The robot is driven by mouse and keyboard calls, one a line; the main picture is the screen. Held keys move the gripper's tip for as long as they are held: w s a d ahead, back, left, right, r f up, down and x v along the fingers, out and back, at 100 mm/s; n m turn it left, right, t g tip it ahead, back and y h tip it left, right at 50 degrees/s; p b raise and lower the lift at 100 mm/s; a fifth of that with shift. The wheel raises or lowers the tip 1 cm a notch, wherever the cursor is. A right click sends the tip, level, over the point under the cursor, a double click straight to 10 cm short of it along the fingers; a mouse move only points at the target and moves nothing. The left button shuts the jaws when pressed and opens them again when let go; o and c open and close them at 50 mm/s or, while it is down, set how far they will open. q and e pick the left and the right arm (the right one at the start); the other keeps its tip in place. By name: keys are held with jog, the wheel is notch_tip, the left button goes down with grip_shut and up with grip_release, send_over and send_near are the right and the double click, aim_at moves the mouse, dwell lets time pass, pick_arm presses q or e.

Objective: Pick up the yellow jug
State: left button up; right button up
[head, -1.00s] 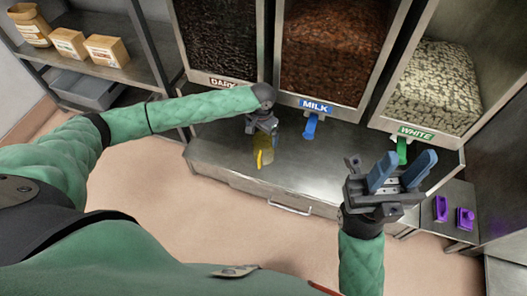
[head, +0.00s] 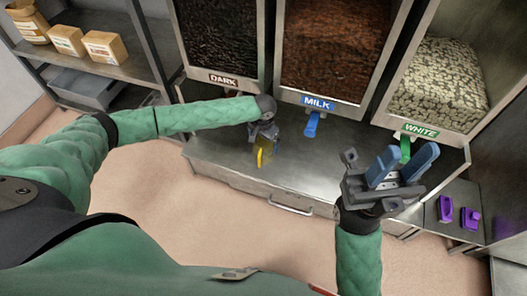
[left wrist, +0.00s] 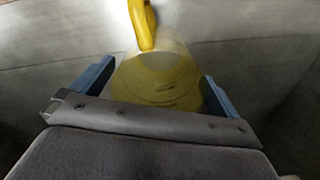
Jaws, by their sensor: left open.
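The yellow jug (head: 264,155) stands on the steel counter, below the DARK and MILK bins, partly hidden by my left gripper (head: 265,143) in the head view. In the left wrist view the jug (left wrist: 158,82) is translucent yellow with a solid yellow handle at the top. It lies between the two blue fingers of my left gripper (left wrist: 155,88), which are spread apart with a gap to the jug on each side. My right gripper (head: 402,165) is held up over the counter's right part, its blue fingers apart and empty.
Bins labelled DARK (head: 222,79), MILK (head: 318,103) and WHITE (head: 420,130) hang over the steel counter (head: 215,150). A blue lever (head: 312,124) and a green lever (head: 405,149) hang below. Purple items (head: 470,218) sit at the right. The counter's middle is clear.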

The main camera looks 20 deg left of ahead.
pick_arm(q)
jog(key=c, duration=1.2)
jog(key=shift+r, duration=0.15)
